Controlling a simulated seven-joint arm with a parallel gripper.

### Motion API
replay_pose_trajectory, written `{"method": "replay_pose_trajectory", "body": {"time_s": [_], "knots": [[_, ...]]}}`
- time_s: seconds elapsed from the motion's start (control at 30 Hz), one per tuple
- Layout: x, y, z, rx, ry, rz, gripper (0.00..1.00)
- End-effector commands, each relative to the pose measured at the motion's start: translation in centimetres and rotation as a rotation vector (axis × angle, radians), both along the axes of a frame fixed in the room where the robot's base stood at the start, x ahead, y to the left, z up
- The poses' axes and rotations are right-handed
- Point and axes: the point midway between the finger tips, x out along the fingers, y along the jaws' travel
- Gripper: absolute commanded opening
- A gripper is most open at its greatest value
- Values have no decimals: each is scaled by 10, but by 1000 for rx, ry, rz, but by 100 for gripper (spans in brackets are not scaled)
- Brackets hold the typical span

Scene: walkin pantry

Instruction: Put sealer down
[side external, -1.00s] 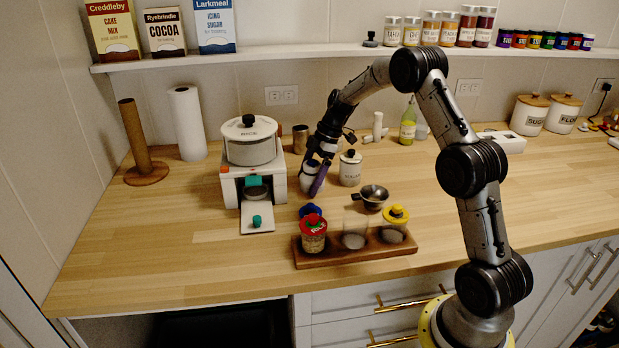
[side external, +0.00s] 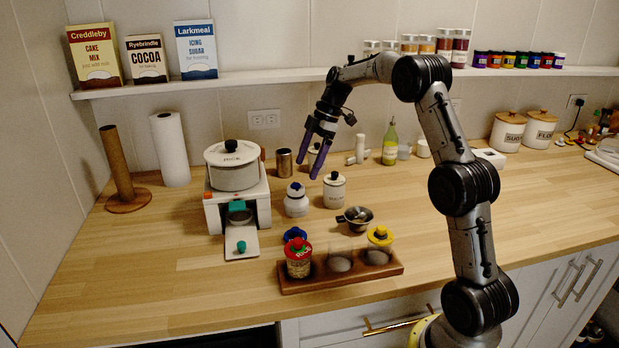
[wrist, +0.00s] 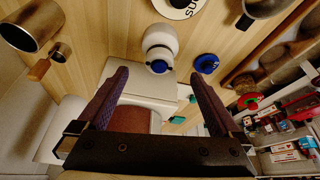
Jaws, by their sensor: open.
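The sealer looks to be the small white rounded device with a blue top (side external: 296,203). It stands upright on the wooden counter, between the rice machine and a white lidded canister. My gripper (side external: 306,168) is above it with its purple fingers spread, empty and apart from it. In the wrist view the white device (wrist: 160,40) is ahead of the open fingers (wrist: 159,75), with its blue end toward me. A separate blue lid (wrist: 207,63) lies beside it.
The rice machine (side external: 232,178) stands left. The white canister (side external: 334,190) and a metal cup (side external: 355,217) are close on the right. A wooden rack (side external: 340,279) with jars is in front. The shelf (side external: 300,78) runs behind. The counter's left front is clear.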

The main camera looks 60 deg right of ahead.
Motion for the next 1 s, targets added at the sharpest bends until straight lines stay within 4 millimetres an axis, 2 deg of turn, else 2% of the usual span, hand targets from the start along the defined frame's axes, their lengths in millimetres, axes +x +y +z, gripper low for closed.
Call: {"method": "replay_pose_trajectory", "body": {"time_s": [0.13, 0.27, 0.4, 0.53, 0.67, 0.8, 0.9, 1.0], "knots": [[-8, 19, 20, -15, 12, -43, 100], [-32, 62, 49, -47, 39, -151, 100], [-75, 114, 77, -80, 53, -308, 100], [-121, 154, 90, -96, 43, -457, 100], [-171, 184, 93, -90, 15, -604, 100], [-225, 207, 83, -58, -28, -752, 100], [-256, 215, 71, -25, -56, -843, 100], [-278, 219, 59, 9, -78, -910, 100]]}}
